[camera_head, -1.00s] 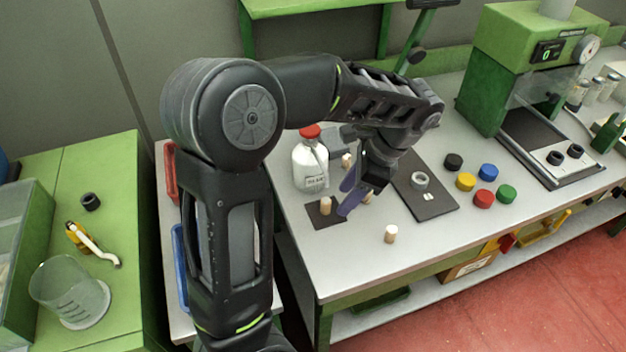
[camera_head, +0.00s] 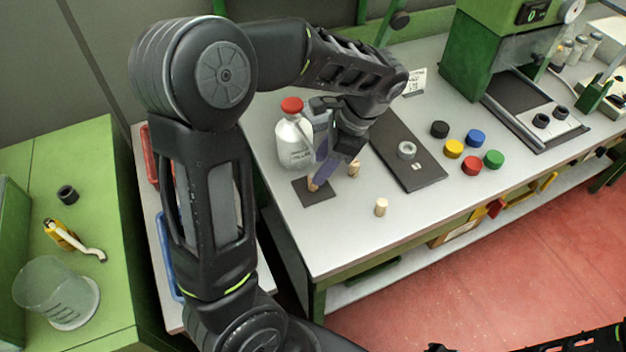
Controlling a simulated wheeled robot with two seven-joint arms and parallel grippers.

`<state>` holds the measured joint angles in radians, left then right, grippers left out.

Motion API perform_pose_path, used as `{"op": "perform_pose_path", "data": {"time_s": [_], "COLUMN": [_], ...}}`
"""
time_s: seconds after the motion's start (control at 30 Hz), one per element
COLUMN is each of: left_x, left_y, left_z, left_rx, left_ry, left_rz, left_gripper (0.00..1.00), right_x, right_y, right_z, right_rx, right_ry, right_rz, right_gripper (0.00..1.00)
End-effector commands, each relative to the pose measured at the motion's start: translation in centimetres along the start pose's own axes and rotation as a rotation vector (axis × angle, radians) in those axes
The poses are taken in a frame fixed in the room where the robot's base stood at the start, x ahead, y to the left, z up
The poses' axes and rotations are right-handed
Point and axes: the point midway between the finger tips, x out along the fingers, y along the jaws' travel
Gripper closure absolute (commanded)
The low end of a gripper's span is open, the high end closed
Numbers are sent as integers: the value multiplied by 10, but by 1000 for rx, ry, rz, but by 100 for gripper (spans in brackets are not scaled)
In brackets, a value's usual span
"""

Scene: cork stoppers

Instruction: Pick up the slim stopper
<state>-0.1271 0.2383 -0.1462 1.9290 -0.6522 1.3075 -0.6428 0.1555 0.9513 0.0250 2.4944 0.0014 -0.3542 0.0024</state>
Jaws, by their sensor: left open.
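My left gripper (camera_head: 322,172) is open, its bluish fingers pointing down at the dark square mat (camera_head: 318,197). A second stopper (camera_head: 354,168) stands just right of the gripper. A third stopper (camera_head: 381,207) stands apart near the table's front edge. Which of them is slimmest is hard to tell at this size. The area behind the gripper is hidden.
A white bottle with a red cap (camera_head: 294,140) stands close behind and left of the gripper. A dark tray with a grey ring (camera_head: 407,150) lies to the right, then several coloured caps (camera_head: 475,138). The table (camera_head: 440,200) is clear toward the front right.

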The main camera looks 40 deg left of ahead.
Motion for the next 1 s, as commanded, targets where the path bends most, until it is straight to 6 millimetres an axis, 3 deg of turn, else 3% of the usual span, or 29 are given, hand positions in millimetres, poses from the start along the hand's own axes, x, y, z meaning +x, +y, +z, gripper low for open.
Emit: {"op": "perform_pose_path", "data": {"time_s": [0.27,0.63,1.0], "left_x": [4,50,52], "left_y": [0,1,1], "left_z": [0,0,-1], "left_rx": [1,0,0], "left_ry": [-1,-1,1], "left_rz": [2,2,0], "left_gripper": [53,53,53], "right_x": [-1,-9,-9], "right_y": [-1,-3,-2], "right_z": [0,1,1], "right_rx": [0,2,2], "right_ry": [0,-3,-3], "right_rz": [0,3,3], "right_gripper": [100,100,100]}}
